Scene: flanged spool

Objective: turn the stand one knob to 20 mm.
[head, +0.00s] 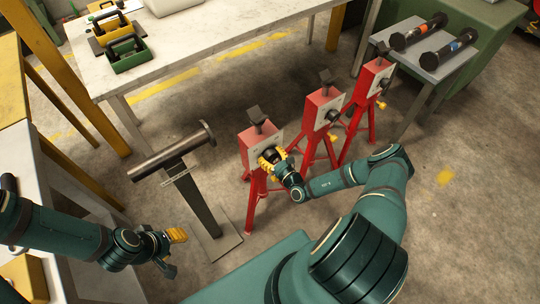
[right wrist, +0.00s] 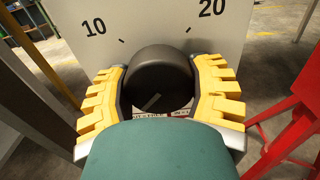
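The nearest of the red stands (head: 254,141) has a pale dial plate and a dark round knob (right wrist: 160,75) on its front. In the right wrist view the plate (right wrist: 150,22) shows the marks 10 and 20. A pale line shows on the knob's face, slanting up to the right; its exact reading is unclear. My right gripper (head: 271,159) is at this knob, with its yellow fingers against both sides in the right wrist view (right wrist: 157,95). My left gripper (head: 174,251) is open and empty, low at the left, away from the stands.
Two more red stands (head: 321,107) (head: 368,82) stand behind to the right. A metal stand with a dark bar (head: 170,152) is left of the nearest stand.

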